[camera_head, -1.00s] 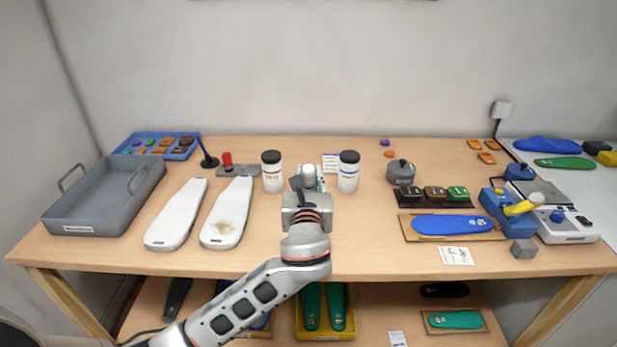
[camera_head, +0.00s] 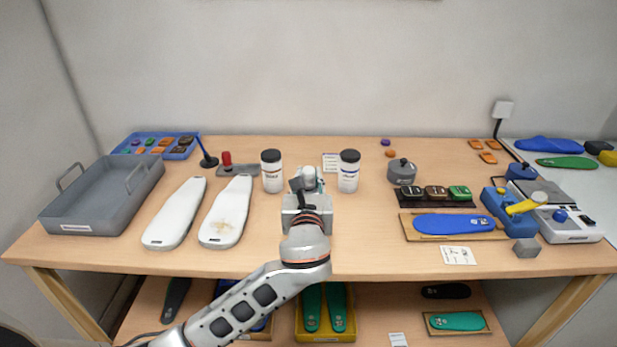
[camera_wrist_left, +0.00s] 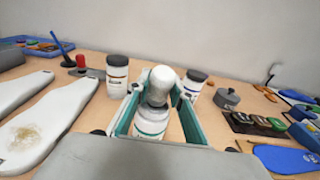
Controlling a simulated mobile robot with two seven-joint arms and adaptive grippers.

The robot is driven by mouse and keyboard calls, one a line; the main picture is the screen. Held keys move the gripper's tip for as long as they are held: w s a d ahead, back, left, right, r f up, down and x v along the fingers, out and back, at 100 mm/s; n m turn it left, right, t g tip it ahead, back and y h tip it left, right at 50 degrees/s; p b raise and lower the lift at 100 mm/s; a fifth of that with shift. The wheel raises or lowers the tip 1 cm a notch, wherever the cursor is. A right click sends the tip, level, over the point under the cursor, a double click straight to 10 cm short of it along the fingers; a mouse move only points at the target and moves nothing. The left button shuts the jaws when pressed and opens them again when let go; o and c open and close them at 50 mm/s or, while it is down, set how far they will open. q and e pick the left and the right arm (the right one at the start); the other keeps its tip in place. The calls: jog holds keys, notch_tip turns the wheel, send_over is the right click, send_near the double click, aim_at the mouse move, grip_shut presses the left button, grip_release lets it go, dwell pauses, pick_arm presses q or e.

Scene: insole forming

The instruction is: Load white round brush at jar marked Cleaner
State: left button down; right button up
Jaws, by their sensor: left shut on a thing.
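My left gripper (camera_head: 304,188) reaches over the middle of the table between two dark-lidded white jars. In the left wrist view its two teal-edged fingers (camera_wrist_left: 157,93) are shut around the grey neck of a white round-headed brush (camera_wrist_left: 163,77). The brush head also shows in the head view (camera_head: 309,173). A white jar with a teal band (camera_wrist_left: 150,122) stands directly below the brush, between the fingers. Its label is too small to read, and the fingers hide part of it. I cannot tell whether the brush touches the jar. My right gripper is not in view.
A jar with a reddish band (camera_head: 272,172) stands close on the left, and one with a blue band (camera_head: 348,171) on the right. Two white insole forms (camera_head: 228,212) lie further left, near a grey tray (camera_head: 100,222). A grey pot (camera_head: 401,172) stands right.

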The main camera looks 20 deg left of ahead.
aim_at(308, 167)
pick_arm(q)
jog(key=shift+f, duration=0.65)
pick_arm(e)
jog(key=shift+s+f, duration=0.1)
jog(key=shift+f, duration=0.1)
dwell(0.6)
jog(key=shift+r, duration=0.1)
pick_arm(q)
notch_tip(308, 167, up, 3)
jog(key=p, duration=0.3)
jog(key=shift+r+p, duration=0.1)
jog(key=shift+p, duration=0.3)
jog(key=shift+r+p, duration=0.35)
jog(key=shift+p, duration=0.05)
jog(key=shift+r+p, duration=0.75)
jog(key=shift+r, duration=0.9)
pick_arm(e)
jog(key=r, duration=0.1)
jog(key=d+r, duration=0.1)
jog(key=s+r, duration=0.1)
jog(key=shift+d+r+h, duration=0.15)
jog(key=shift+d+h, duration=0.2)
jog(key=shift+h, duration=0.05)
pick_arm(q)
jog(key=shift+f, duration=0.1)
